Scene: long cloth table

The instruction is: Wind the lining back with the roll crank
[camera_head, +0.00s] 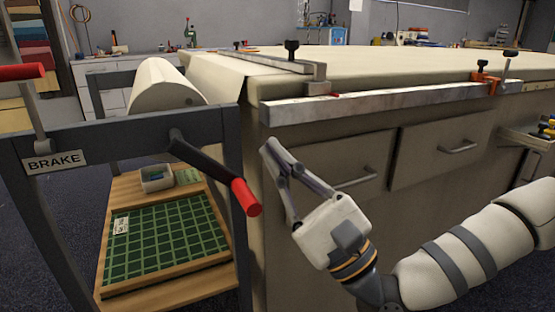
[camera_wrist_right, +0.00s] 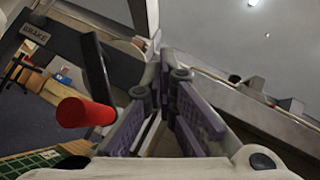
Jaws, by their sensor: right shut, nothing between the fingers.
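The roll crank has a dark arm ending in a red grip (camera_head: 246,197) at the near corner of the dark roll stand (camera_head: 110,140). The red grip also shows at the left in the right wrist view (camera_wrist_right: 85,112). The cream lining roll (camera_head: 163,88) sits in the stand, and lining (camera_head: 215,73) spans from it to the table. My right gripper (camera_head: 270,148) is shut and empty, just right of the red grip and apart from it. Its fingers point up along the table's corner. My left gripper is not in view.
A brake lever with a red handle (camera_head: 20,72) is at the left, above a BRAKE label (camera_head: 54,162). Metal bars (camera_head: 390,102) and an orange clamp (camera_head: 486,82) line the table edge. Drawers (camera_head: 440,150) face me. A green grid mat (camera_head: 165,240) lies on the lower shelf.

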